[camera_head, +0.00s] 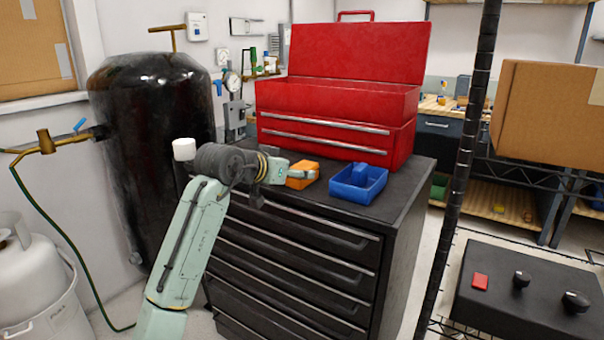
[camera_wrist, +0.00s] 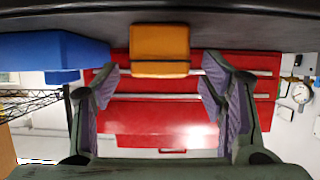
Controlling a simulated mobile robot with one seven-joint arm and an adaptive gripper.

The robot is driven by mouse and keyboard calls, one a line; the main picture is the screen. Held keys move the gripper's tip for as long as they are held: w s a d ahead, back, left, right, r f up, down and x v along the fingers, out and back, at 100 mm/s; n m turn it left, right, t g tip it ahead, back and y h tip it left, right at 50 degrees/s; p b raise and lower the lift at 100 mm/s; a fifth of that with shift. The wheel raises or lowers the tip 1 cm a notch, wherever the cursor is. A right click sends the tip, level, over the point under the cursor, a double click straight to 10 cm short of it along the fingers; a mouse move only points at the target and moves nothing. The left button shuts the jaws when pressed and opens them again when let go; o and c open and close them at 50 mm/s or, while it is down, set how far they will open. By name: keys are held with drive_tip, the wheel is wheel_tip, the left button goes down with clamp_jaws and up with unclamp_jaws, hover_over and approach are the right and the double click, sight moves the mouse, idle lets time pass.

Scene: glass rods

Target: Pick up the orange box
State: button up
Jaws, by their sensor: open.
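The orange box (camera_head: 305,166) sits on the black top of the tool cabinet (camera_head: 405,188), left of a blue bin. In the head view my gripper (camera_head: 300,175) is beside the box and partly covers it. In the wrist view, which is upside down, the box (camera_wrist: 160,45) lies ahead and roughly centred between the two fingers. My gripper (camera_wrist: 160,82) is open, with a finger on each side and a gap to the box on both sides. I cannot tell how far the fingertips reach along the box.
The blue bin (camera_head: 358,184) stands close to the right of the box; it also shows in the wrist view (camera_wrist: 50,52). An open red toolbox (camera_head: 340,105) stands behind. A black tank (camera_head: 150,150) is at the left, and a dark shelf post (camera_head: 465,150) rises at the right.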

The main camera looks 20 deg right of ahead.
sight(299, 168)
drive_tip(key=x, duration=0.1)
drive_tip(key=p+x, duration=0.1)
drive_tip(key=x, duration=0.2)
drive_tip(key=shift+w+d+r+p, duration=0.15)
drive_tip(key=shift+d+r+p, duration=0.1)
drive_tip(key=shift+p, duration=0.05)
drive_tip(key=shift+w+d+f, duration=0.2)
drive_tip(key=shift+d, duration=0.1)
drive_tip(key=c, duration=1.3)
drive_tip(key=shift+r, duration=0.1)
